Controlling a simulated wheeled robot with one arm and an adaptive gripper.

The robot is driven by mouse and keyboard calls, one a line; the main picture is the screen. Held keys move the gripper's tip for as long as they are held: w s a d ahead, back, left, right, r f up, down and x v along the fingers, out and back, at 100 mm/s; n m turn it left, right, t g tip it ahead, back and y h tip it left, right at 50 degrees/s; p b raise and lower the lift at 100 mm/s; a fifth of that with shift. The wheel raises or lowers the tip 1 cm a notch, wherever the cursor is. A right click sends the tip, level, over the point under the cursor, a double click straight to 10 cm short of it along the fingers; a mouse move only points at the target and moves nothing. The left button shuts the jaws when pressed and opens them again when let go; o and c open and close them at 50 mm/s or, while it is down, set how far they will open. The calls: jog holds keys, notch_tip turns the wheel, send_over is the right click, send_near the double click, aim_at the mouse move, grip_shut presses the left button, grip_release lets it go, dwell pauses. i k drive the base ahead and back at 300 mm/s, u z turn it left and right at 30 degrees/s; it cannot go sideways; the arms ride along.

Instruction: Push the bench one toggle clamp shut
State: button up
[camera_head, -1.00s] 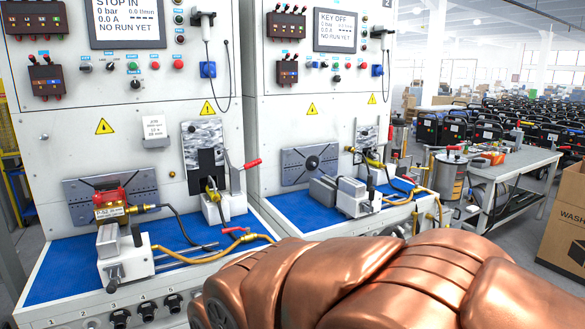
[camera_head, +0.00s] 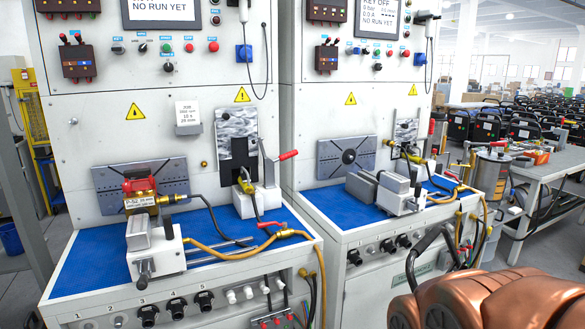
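The near left bench (camera_head: 75,270) has a blue top and a white cabinet front; I take it as bench one. Its toggle clamp (camera_head: 258,200) stands on the right part of the blue top, with a pale base block. A grey arm rises from it, and a red-gripped handle (camera_head: 288,155) sticks out to the upper right, well above the base. A brass fitting (camera_head: 246,186) with a dark hose sits beside the clamp base. Copper-coloured parts of my own arm fill the bottom right corner, apart from the clamp. My gripper's fingers are not in view.
A pump with a red top (camera_head: 139,180) and a grey vise (camera_head: 157,255) stand on the left of the bench. A yellow hose (camera_head: 215,252) runs along the front to a red-levered valve. A second bench (camera_head: 345,207) stands to the right. A grey table (camera_head: 552,165) is farther right.

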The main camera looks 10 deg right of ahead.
aim_at(294, 152)
jog(key=z, duration=0.05)
jog(key=i, duration=1.3)
jog(key=u, duration=0.45)
jog(key=i, duration=0.65)
jog(key=u, duration=0.25)
